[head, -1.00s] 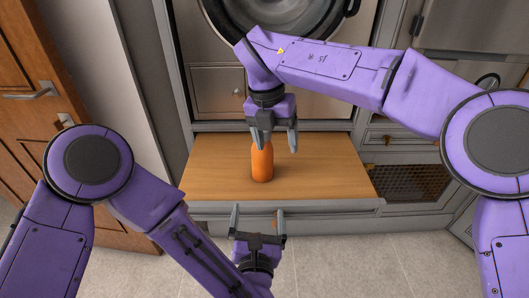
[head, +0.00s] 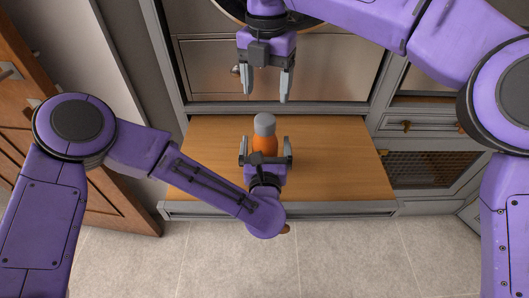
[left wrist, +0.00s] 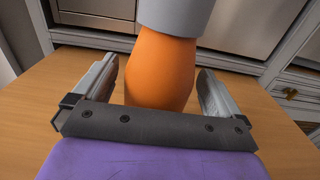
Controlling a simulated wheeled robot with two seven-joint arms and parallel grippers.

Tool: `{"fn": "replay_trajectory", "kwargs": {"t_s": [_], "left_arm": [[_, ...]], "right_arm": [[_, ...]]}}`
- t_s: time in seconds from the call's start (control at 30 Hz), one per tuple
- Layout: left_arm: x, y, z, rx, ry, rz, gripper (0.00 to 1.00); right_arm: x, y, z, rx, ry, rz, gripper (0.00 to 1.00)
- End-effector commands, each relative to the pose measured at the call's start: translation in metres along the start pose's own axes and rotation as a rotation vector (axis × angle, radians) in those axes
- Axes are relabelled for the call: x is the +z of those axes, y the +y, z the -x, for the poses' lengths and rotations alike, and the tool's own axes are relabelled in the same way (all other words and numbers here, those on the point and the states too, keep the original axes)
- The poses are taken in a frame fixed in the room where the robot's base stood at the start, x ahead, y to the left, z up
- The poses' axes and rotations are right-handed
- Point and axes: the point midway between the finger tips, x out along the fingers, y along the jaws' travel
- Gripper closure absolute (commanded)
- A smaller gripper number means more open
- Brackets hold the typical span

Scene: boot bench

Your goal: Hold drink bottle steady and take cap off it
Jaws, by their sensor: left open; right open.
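The drink bottle (head: 265,145) is orange and stands upright on the wooden bench top, with its grey cap (head: 265,124) on top. My left gripper (head: 265,148) is open, with one finger on each side of the bottle's body. In the left wrist view the orange bottle (left wrist: 161,70) stands between the two fingers, with visible gaps, and the grey cap (left wrist: 175,15) is cut by the top edge. My right gripper (head: 266,90) is open and empty, above and behind the cap and apart from it. The bottle's lower part is hidden behind my left gripper in the head view.
The wooden bench top (head: 340,165) is otherwise clear on both sides of the bottle. A grey cabinet front with a metal panel (head: 330,75) rises behind it. A wooden door (head: 130,205) stands at the left, and a mesh-fronted cabinet (head: 430,172) is at the right.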

Motion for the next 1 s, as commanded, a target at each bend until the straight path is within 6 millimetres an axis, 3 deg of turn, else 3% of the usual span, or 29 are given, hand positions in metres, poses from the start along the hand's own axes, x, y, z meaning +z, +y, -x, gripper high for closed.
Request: {"fn": "replay_trajectory", "kwargs": {"t_s": [0.2,0.43,0.47,0.6,0.7,0.73,0.87,0.93,1.0], "left_arm": [[0.0,0.001,-0.02,0.002,0.0,0.001,0.01],[0.0,0.001,-0.021,0.002,0.0,0.0,0.01],[0.0,0.002,-0.021,0.002,0.0,0.0,0.08],[0.0,0.002,-0.02,0.003,0.0,0.0,0.53],[0.0,0.002,-0.02,0.003,0.0,0.0,0.82],[0.0,0.002,-0.02,0.003,0.0,0.0,0.82],[0.0,0.002,-0.02,0.003,0.0,0.0,0.82],[0.0,0.002,-0.02,0.003,0.0,0.0,0.82],[0.0,0.002,-0.02,0.003,0.0,0.0,0.82]], "right_arm": [[-0.001,0.002,0.0,-0.001,0.0,0.003,0.28],[-0.001,0.002,0.0,-0.001,0.0,0.004,0.28],[-0.001,0.002,0.0,-0.001,0.0,0.004,0.28],[-0.001,0.002,0.0,-0.001,0.0,0.005,0.28],[-0.001,0.002,0.0,-0.001,0.0,0.005,0.24],[-0.001,0.002,0.0,0.0,-0.001,0.005,0.19],[0.014,-0.012,0.011,0.033,0.005,-0.032,0.19],[0.032,-0.038,0.015,0.053,0.025,-0.076,0.19],[0.053,-0.075,0.005,0.024,0.008,-0.104,0.19]]}}
